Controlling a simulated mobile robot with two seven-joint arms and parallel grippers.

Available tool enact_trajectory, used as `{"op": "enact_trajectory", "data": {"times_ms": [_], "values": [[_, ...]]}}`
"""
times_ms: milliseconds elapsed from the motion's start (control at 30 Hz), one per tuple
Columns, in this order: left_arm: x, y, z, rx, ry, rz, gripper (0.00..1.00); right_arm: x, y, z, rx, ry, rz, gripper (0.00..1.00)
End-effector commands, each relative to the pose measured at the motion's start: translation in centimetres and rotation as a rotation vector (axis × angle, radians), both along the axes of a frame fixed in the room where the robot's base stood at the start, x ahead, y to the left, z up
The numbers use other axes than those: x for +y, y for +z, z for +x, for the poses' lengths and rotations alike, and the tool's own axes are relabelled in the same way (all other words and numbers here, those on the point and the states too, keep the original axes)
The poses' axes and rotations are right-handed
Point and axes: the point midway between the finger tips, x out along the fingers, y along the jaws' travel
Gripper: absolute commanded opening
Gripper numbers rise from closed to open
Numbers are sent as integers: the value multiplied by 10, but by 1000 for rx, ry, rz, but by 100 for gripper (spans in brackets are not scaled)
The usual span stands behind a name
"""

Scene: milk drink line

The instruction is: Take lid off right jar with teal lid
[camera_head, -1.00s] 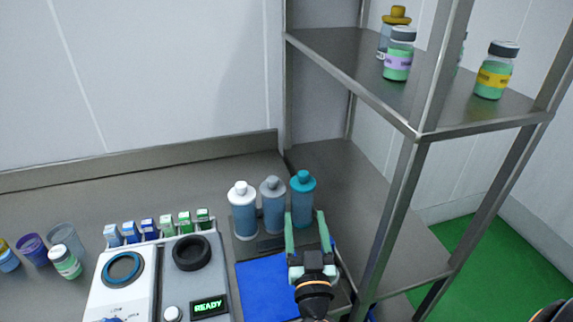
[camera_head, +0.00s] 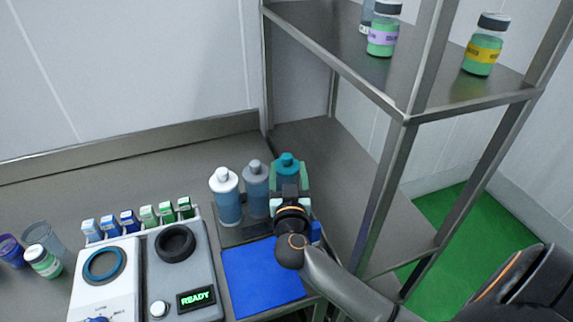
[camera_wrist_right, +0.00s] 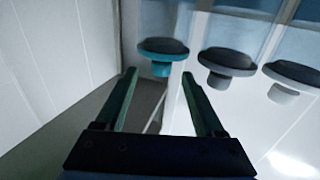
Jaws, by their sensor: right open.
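The right jar has a teal lid (camera_head: 287,161) and stands at the right end of a row of three bottle-like jars; my right gripper hides much of its body. The teal lid also shows in the right wrist view (camera_wrist_right: 163,52), upside down, beyond the gap between my fingertips. My right gripper (camera_head: 289,186) is in front of this jar in the head view. In the right wrist view my right gripper (camera_wrist_right: 159,76) is open, with nothing between its fingers. My left gripper is not in view.
A white-lidded jar (camera_head: 227,200) and a grey-lidded jar (camera_head: 256,190) stand left of the teal one. A blue mat (camera_head: 262,278) lies in front. A grey device (camera_head: 182,262) reads READY. A metal shelf post (camera_head: 385,200) rises to the right.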

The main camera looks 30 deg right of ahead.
Motion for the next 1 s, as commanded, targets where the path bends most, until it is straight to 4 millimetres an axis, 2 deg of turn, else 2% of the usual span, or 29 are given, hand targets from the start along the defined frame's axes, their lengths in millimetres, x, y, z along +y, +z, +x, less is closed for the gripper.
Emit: {"op": "enact_trajectory", "data": {"times_ms": [300, 633, 1000], "values": [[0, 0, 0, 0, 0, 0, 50, -21, 7, 38, -3, -2, -2, 71], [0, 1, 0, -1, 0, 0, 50, -25, 6, 43, -2, -1, -1, 70], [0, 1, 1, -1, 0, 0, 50, -25, 6, 43, -2, -1, -1, 28]]}}
